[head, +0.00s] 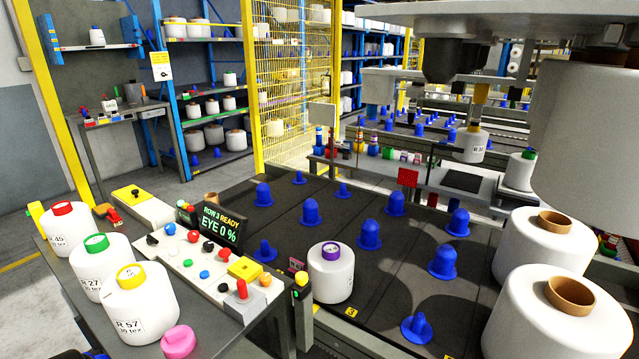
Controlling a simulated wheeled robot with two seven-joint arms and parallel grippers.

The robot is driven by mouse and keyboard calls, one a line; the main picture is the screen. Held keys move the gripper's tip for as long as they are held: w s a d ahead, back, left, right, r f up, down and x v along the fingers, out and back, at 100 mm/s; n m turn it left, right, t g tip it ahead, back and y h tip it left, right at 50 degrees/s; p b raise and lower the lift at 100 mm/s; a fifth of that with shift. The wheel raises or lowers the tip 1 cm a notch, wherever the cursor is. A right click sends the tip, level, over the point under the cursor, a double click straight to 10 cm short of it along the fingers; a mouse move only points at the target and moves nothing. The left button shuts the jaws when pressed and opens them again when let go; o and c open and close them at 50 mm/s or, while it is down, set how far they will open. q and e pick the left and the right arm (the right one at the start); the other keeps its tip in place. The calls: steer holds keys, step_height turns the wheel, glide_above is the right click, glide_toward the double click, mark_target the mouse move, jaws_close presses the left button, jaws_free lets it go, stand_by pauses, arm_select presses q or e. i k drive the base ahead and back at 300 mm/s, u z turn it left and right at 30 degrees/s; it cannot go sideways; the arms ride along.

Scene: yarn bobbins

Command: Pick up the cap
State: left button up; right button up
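A loose pink cap (178,342) lies on the grey side table (222,338) at the bottom left, near the table's front edge. It stands just right of the white bobbin with a yellow cap (131,276). Bobbins with a green cap (97,242) and a red cap (62,209) stand behind in a row. Another bobbin with a purple cap (331,250) stands on the dark deck. Neither gripper can be made out; a small dark and blue piece at the bottom left edge is too cut off to identify.
A control panel (200,262) with knobs, a red joystick and a display (219,225) borders the table. Blue pegs (311,211) stand on the dark deck (380,285). Large white bobbins (558,312) fill the right side. Machinery hangs at the top right.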

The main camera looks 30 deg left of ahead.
mark_target(178, 341)
steer(key=u, duration=2.15)
